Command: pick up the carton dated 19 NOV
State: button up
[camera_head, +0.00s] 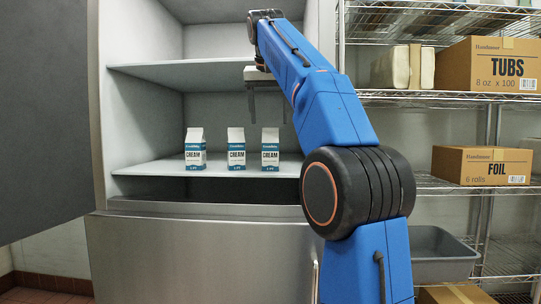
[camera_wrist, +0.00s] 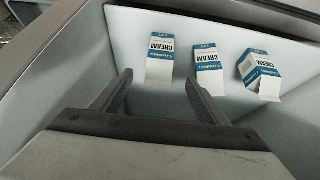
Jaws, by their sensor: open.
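Three white and blue cream cartons stand in a row on the lower fridge shelf (camera_head: 140,168): the left carton (camera_head: 195,150), the middle carton (camera_head: 236,150) and the right carton (camera_head: 270,150). No date can be read on any of them. The wrist view also shows three cartons, at its left (camera_wrist: 160,62), middle (camera_wrist: 209,72) and right (camera_wrist: 262,74). My gripper (camera_head: 267,110) is open and empty, pointing down, above and near the right carton in the head view. Its two fingers (camera_wrist: 166,92) show in the wrist view, apart from the cartons.
An upper shelf (camera_head: 165,72) runs above the cartons. The fridge door (camera_head: 45,110) stands open at left. At right, a wire rack (camera_head: 430,98) holds a TUBS box (camera_head: 490,68), a FOIL box (camera_head: 480,166) and a grey tub (camera_head: 440,255). The lower shelf is free left of the cartons.

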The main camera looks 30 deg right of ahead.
aim_at(270, 139)
jog(key=x, duration=1)
jog(key=shift+f, duration=0.3)
jog(key=shift+w+x, duration=0.2)
jog(key=shift+x, duration=2.45)
jog(key=shift+d+r, duration=0.15)
jog(key=c, duration=1.5)
jog(key=shift+c, duration=1.1)
jog(key=shift+r, duration=0.2)
